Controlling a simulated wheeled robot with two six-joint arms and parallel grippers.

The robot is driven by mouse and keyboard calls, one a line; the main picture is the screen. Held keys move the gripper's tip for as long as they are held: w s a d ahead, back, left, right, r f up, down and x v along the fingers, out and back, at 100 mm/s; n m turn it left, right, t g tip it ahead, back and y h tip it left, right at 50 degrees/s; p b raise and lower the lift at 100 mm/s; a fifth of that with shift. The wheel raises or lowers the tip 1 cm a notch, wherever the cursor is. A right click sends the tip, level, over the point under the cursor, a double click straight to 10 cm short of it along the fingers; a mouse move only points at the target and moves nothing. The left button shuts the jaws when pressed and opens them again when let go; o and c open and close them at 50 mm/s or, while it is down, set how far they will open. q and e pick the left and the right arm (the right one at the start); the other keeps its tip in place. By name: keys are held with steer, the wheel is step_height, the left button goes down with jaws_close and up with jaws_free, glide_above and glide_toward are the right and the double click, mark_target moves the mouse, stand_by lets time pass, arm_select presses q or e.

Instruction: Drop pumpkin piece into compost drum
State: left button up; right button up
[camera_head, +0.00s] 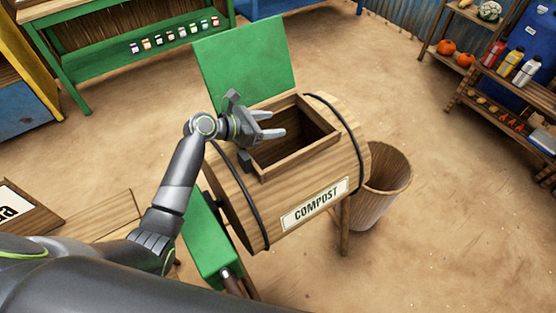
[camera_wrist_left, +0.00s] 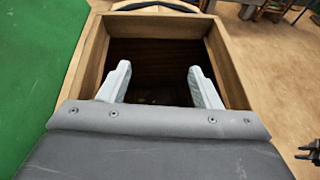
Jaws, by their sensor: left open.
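The compost drum (camera_head: 280,190) is a wooden barrel with black hoops and a COMPOST label, lying on its side on a stand. Its square framed hatch is open, and the green lid (camera_head: 243,65) stands up behind it. My left gripper (camera_head: 277,123) is open, with its fingers over the left part of the hatch. In the left wrist view its two pale fingers (camera_wrist_left: 159,68) are apart with nothing between them, pointing into the dark opening. No pumpkin piece can be made out; the drum's inside is mostly in shadow.
A wooden bucket (camera_head: 378,190) stands right of the drum. Shelves with pumpkins (camera_head: 446,47) and bottles are at the right. A green bench (camera_head: 120,50) with small jars is at the back left. Sandy floor around the drum is mostly free.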

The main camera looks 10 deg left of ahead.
arm_select(q)
steer(key=b+v, duration=0.1)
steer(key=v, duration=1.3)
steer(key=shift+s+a+r, duration=0.1)
steer(key=shift+a, duration=0.1)
steer(key=shift+b+v, duration=0.3)
steer(key=shift+v, duration=0.55)
